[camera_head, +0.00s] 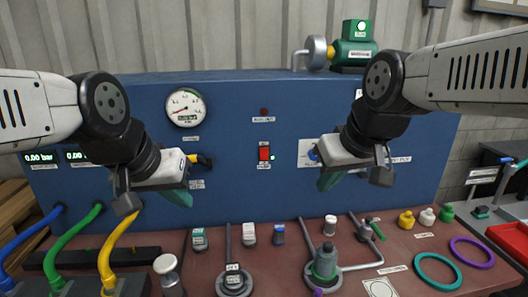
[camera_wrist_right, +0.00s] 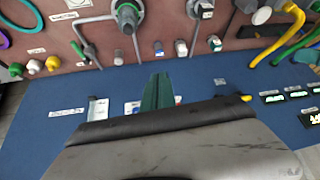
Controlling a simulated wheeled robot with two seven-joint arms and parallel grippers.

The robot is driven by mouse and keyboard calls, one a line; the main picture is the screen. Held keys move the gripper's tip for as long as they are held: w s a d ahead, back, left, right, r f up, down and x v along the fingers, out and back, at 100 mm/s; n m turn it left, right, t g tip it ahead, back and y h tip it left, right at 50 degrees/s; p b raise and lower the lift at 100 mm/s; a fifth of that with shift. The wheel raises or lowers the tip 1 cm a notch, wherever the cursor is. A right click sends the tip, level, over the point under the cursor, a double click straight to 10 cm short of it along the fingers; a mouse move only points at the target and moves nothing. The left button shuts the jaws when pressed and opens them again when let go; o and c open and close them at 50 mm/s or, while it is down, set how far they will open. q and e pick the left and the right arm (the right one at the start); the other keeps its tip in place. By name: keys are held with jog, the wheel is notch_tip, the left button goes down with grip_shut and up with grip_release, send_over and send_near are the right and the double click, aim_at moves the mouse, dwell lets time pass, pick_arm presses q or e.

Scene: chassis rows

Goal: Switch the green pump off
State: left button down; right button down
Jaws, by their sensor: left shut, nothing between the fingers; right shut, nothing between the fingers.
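The green pump (camera_head: 355,52) stands on top of the blue panel (camera_head: 232,100), with a pale light showing on its box. My right gripper (camera_head: 329,182) is shut and empty in front of the panel, right of and below the switch. Its green fingers also show together in the right wrist view (camera_wrist_right: 158,92), where the switch is not visible. My left gripper (camera_head: 178,198) is shut and empty, left of the switch near a yellow-and-black knob (camera_head: 203,160).
A pressure gauge (camera_head: 186,107) is at upper left. A brown bench (camera_head: 300,239) below carries pipes, a green-topped valve (camera_head: 326,261), small canisters and rings (camera_head: 438,271). Blue, green and yellow hoses (camera_head: 113,255) lie at left.

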aim_at(264, 154)
jog(key=w+a+r+n, duration=0.1)
jog(key=w+a+n, duration=0.2)
jog(key=w+n, duration=0.2)
jog(key=w+a+r+n+h, duration=0.1)
jog(key=w+a+n, duration=0.2)
jog(key=w, duration=0.6)
jog(key=w+a+r+n, duration=0.1)
jog(key=w+a+n, duration=0.3)
jog(key=w+n, duration=0.3)
jog(key=shift+n+g, duration=0.4)
jog(key=shift+n, duration=0.2)
jog(key=shift+f, duration=0.1)
jog(key=w+f, duration=0.8)
jog(key=shift+a+f, duration=0.2)
jog(key=shift+a, duration=0.25)
